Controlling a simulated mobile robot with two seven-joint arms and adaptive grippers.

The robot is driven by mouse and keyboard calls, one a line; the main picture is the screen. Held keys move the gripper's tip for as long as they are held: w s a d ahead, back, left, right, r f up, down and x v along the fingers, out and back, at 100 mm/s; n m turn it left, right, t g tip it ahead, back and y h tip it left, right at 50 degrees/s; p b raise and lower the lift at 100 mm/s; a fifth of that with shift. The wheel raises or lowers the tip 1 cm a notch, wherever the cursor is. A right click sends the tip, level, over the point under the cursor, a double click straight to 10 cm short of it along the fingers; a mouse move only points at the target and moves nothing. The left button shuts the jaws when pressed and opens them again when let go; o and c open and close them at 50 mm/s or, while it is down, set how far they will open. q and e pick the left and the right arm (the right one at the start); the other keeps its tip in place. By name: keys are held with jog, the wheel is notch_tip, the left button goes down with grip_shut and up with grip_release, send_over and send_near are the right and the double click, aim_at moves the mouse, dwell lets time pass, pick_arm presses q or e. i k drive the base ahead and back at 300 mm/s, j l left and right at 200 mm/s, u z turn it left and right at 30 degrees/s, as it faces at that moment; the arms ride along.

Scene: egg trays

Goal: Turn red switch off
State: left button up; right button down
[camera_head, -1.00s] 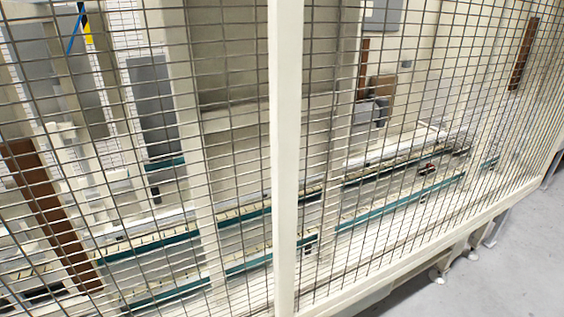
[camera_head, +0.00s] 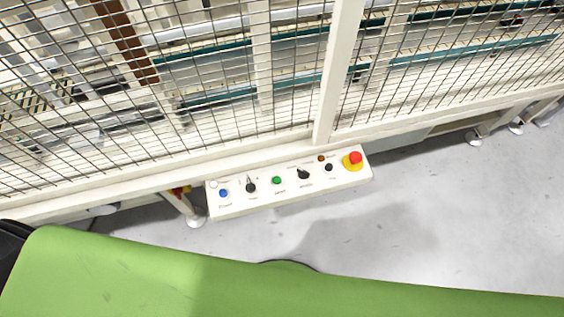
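A white control panel (camera_head: 235,207) is fixed low on the outside of the wire fence, near the middle of the head view. A red mushroom-shaped switch on a yellow base (camera_head: 354,159) sits at the panel's right end. To its left are a small black button (camera_head: 328,167), an amber light (camera_head: 321,158), two black rotary knobs (camera_head: 303,174), a green button (camera_head: 277,181) and a blue button (camera_head: 224,193). Whether the red switch is pressed in cannot be told. Neither of my grippers is in view.
A wire mesh fence with a cream post (camera_head: 338,80) and bottom rail stands behind the panel. Conveyors with teal edges (camera_head: 450,52) run behind the mesh. Grey floor (camera_head: 430,220) is clear in front. My green body fills the bottom.

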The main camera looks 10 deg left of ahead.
aim_at(177, 192)
jog(key=u, duration=0.6)
jog(key=k+l+u, duration=0.1)
jog(key=l+u, duration=0.15)
jog(key=u, duration=0.15)
jog(key=k+l+u, duration=0.15)
jog(key=u, duration=0.25)
jog(key=k+l+u, duration=0.2)
jog(key=u, duration=0.2)
jog(key=l, duration=0.05)
